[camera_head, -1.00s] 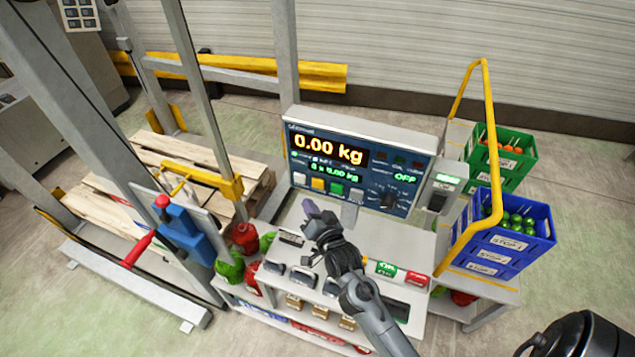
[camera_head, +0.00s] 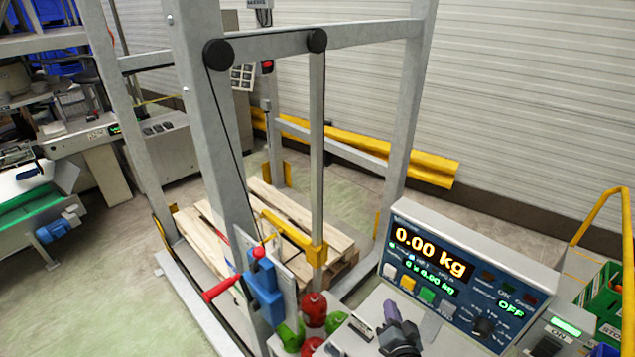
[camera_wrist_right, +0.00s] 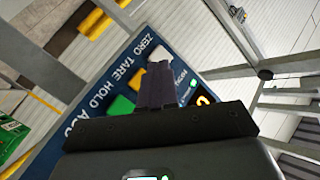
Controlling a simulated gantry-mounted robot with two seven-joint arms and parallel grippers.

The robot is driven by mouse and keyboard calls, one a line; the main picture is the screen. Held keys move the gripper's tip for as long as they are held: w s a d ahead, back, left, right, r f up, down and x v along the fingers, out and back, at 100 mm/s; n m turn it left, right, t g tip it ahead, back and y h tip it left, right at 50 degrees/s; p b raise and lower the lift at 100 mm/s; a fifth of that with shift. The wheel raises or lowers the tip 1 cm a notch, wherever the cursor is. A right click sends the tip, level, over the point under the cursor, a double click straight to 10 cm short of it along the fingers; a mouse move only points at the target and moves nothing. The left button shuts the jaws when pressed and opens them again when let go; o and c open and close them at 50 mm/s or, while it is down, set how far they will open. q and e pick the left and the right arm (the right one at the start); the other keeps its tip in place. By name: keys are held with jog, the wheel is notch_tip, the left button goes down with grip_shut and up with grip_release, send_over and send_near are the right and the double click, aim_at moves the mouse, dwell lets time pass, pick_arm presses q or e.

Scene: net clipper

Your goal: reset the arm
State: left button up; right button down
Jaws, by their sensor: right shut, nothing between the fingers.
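My right gripper (camera_head: 391,314) shows at the bottom of the head view, its fingers closed together with nothing between them. It is above the counter in front of the weighing console (camera_head: 470,275). In the right wrist view the closed fingers (camera_wrist_right: 158,84) appear in front of the console's blue panel and its coloured buttons. The net clipper's blue block (camera_head: 265,290) is left of the gripper and apart from it. It has a red handle (camera_head: 222,289) sticking out to the left and a red knob (camera_head: 258,252) on top. My left gripper is out of view.
A grey frame (camera_head: 405,110) with a yellow arm (camera_head: 290,235) stands over a wooden pallet (camera_head: 300,215). Red and green net bundles (camera_head: 313,308) sit between clipper and gripper. A green crate (camera_head: 605,300) and yellow rail (camera_head: 603,208) stand at the right.

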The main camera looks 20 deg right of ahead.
jog(key=s+a+n+g+y+p, duration=0.1)
jog(key=s+a+n+g, duration=0.2)
jog(key=s, duration=0.5)
jog(key=s+a+n+g+y+p, duration=0.2)
jog(key=s+a+n+g, duration=0.2)
jog(key=s, duration=0.5)
jog(key=s+a+n+g+y+p, duration=0.2)
jog(key=s+a+n+g, duration=0.2)
jog(key=s+n, duration=0.2)
jog(key=s, duration=0.2)
jog(key=shift+s+a+g, duration=0.25)
jog(key=shift+s+g, duration=0.15)
jog(key=shift+f, duration=0.1)
